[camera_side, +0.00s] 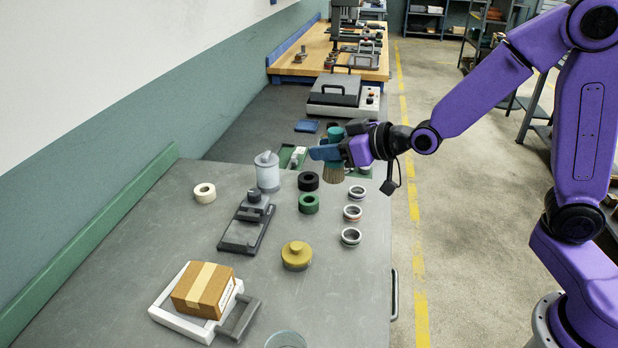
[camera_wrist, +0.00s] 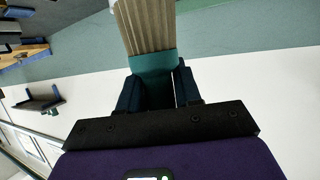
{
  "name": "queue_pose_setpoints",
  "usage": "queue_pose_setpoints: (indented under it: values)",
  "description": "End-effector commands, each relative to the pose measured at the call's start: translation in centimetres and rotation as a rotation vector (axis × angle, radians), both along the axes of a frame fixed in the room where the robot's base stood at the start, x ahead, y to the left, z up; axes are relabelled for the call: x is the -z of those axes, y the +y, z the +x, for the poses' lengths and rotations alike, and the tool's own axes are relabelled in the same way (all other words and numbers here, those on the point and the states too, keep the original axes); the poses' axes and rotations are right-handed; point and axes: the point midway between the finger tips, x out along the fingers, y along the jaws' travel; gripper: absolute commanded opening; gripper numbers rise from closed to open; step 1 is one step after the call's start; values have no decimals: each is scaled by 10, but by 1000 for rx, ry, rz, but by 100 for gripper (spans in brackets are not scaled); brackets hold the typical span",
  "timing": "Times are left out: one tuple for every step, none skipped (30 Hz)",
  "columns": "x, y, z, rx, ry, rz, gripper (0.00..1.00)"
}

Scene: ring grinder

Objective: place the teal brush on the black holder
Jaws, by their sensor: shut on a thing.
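The teal brush (camera_side: 335,133) is held in my gripper (camera_side: 328,152), which is shut on it. In the side view the brush is upright, with its tan bristles pointing down and its teal end on top. In the wrist view the brush (camera_wrist: 152,64) sits between the two dark blue fingers of my gripper (camera_wrist: 158,88), bristles away from the palm. The black holder (camera_side: 308,181) is a short black ring-shaped piece on the grey bench, left of and just below the brush in the picture. The brush appears raised and apart from it.
A green ring-shaped piece (camera_side: 309,203) stands just in front of the black holder. Several small metal rings (camera_side: 351,212) line the right. A white-grey canister (camera_side: 267,171) stands left, near a black fixture (camera_side: 247,225). A yellow lidded pot (camera_side: 296,255) and a cardboard box (camera_side: 203,290) are nearer.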

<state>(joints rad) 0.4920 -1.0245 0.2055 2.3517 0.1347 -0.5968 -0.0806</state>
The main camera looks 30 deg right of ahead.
Motion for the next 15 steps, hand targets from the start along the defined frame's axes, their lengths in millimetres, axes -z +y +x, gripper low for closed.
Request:
queue_pose_setpoints:
  values:
    - [-1, -5, 6, -9, 1, -1, 2]
    - [-2, -7, 9, -17, 0, 0, 2]
    - [-2, -10, 13, -28, 0, 0, 2]
    - [-3, -13, 16, -36, 0, 0, 2]
    - [-3, -15, 18, -43, 0, 0, 2]
    - [-4, -19, 22, -53, 0, -1, 2]
    - [-4, -22, 24, -61, -1, 0, 2]
    - [-4, -25, 27, -67, 0, 0, 2]
    - [-3, -29, 30, -76, 0, 0, 2]
    - [-3, -32, 32, -83, 1, -1, 2]
    - [-3, -36, 35, -89, 0, -1, 2]
    - [-3, -42, 38, -96, 1, -1, 2]
    - [-2, -46, 40, -102, 1, -1, 2]
    - [-2, -49, 41, -106, 1, 0, 2]
    - [-1, -55, 44, -112, 0, 1, 2]
